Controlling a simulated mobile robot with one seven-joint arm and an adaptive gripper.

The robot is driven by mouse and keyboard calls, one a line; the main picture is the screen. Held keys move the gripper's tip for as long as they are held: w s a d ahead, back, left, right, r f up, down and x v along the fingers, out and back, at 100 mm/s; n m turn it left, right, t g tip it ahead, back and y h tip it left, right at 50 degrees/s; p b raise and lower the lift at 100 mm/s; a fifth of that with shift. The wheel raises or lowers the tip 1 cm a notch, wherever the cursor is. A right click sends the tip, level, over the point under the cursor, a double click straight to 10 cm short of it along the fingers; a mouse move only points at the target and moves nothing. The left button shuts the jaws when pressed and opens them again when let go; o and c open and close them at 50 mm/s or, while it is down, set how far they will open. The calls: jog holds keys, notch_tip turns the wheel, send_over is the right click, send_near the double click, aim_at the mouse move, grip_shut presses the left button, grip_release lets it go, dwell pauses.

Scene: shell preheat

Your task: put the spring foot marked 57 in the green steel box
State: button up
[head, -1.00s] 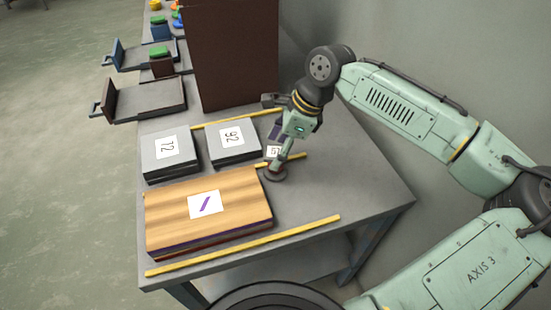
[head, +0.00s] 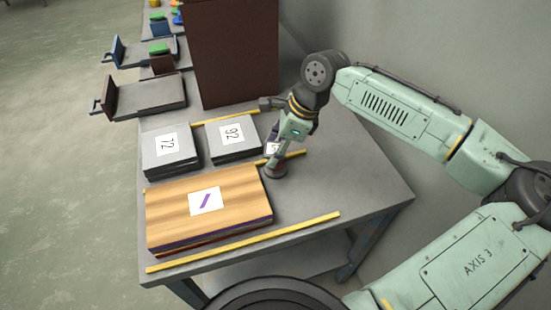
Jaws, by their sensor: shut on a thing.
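My gripper (head: 281,152) points down over the right part of the near table. It is shut on a small dark piece with a round base (head: 277,172), which I take to be the spring foot. I cannot tell whether its base touches the table. A small white label (head: 272,148) shows just left of the fingers, partly hidden, and its number is not clearly readable. I cannot make out a green steel box in this view.
Grey blocks marked 72 (head: 168,164) and 92 (head: 233,152) stand left of my gripper. A wooden block (head: 235,217) lies in front. Yellow strips (head: 300,231) edge the work area. A tall brown panel (head: 235,55) stands behind. The table (head: 345,185) is clear to the right.

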grip_shut()
